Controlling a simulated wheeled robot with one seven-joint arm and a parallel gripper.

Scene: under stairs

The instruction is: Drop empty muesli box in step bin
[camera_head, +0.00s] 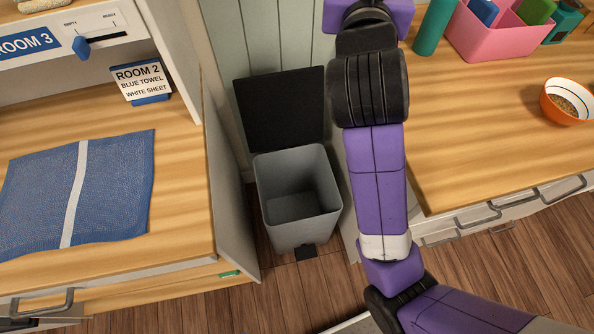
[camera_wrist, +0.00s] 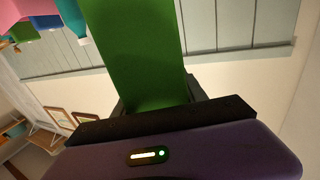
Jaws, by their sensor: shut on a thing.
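The step bin (camera_head: 300,232) stands on the floor between two wooden counters in the head view. Its dark lid (camera_head: 280,108) is up and the grey inside looks empty. In the wrist view my gripper (camera_wrist: 158,105) is shut on a plain green box (camera_wrist: 138,50), which I take to be the muesli box. The box extends away from the fingers, past the picture's top edge. The head view shows my arm rising to the right of the bin, but my gripper and the box are out of that picture.
On the left counter lies a blue towel (camera_head: 108,195) with a white stripe, by a Room 2 sign (camera_head: 142,82). The right counter holds an orange bowl (camera_head: 566,101), a pink caddy (camera_head: 495,40) and a teal cylinder (camera_head: 434,27). A panelled wall (camera_head: 230,40) is behind the bin.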

